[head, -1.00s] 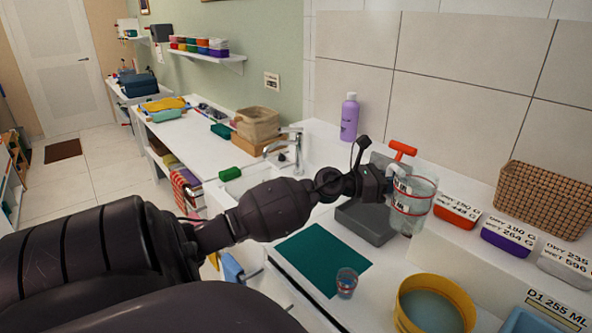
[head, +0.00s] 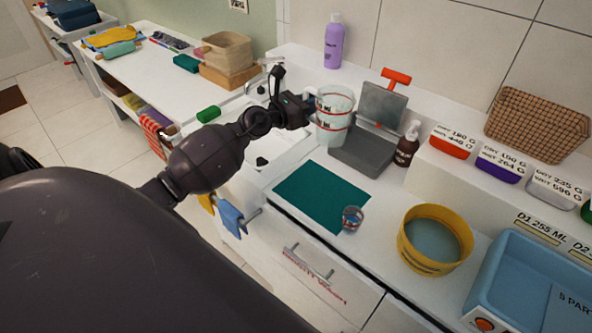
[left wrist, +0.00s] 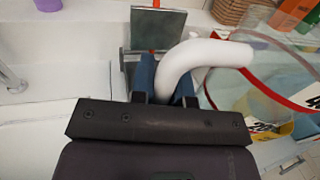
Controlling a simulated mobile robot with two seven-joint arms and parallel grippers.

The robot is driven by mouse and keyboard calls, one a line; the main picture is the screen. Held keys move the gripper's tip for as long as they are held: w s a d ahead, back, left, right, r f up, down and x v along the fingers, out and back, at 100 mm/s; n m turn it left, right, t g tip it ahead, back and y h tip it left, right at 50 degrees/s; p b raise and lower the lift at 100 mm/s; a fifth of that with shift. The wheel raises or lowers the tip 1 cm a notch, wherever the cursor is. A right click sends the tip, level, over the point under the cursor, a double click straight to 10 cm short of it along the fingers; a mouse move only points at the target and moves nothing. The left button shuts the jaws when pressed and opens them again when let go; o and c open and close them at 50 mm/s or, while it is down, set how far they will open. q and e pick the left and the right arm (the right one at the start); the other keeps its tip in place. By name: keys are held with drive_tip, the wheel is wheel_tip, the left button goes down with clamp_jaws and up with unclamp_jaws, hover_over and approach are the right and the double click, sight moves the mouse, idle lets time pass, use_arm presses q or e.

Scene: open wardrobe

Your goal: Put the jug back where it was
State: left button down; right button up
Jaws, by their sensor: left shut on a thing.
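The jug (head: 335,108) is clear with red bands and a white handle. My left gripper (head: 309,105) is shut on the jug's handle and holds the jug upright, in front of the grey device's left side in the head view. In the left wrist view the white handle (left wrist: 205,55) sits at the blue fingertips (left wrist: 163,80), and the clear jug body fills the right side. Whether the jug's base touches the counter is hard to tell. My right gripper is not in view.
A grey device (head: 365,150) with a red handle stands beside the jug. A green mat (head: 320,195) with a small cup (head: 352,218) lies in front. A brown bottle (head: 407,145), yellow sieve (head: 435,240) and blue tray (head: 530,280) are right. The sink (head: 265,150) is left.

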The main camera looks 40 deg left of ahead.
use_arm(q)
drive_tip(key=shift+n+y, duration=0.3)
drive_tip(key=shift+y, duration=0.2)
drive_tip(key=f+b, duration=0.3)
drive_tip(key=f, duration=0.2)
drive_tip(key=a+f+b, duration=0.1)
drive_tip(key=f+b, duration=0.3)
drive_tip(key=f, duration=0.2)
drive_tip(key=a+f+b, duration=0.1)
drive_tip(key=f+b, duration=0.3)
drive_tip(key=f, duration=0.1)
drive_tip(key=shift+s+a+f, duration=0.15)
drive_tip(key=shift+s+a, duration=0.1)
wheel_tip(320, 180, down, 4)
drive_tip(key=shift+r+b, duration=0.25)
drive_tip(key=shift+b, duration=0.85)
drive_tip(key=shift+f, duration=0.25)
drive_tip(key=shift+r, duration=0.2)
drive_tip(key=shift+f, duration=0.25)
drive_tip(key=c, duration=1.1)
unclamp_jaws()
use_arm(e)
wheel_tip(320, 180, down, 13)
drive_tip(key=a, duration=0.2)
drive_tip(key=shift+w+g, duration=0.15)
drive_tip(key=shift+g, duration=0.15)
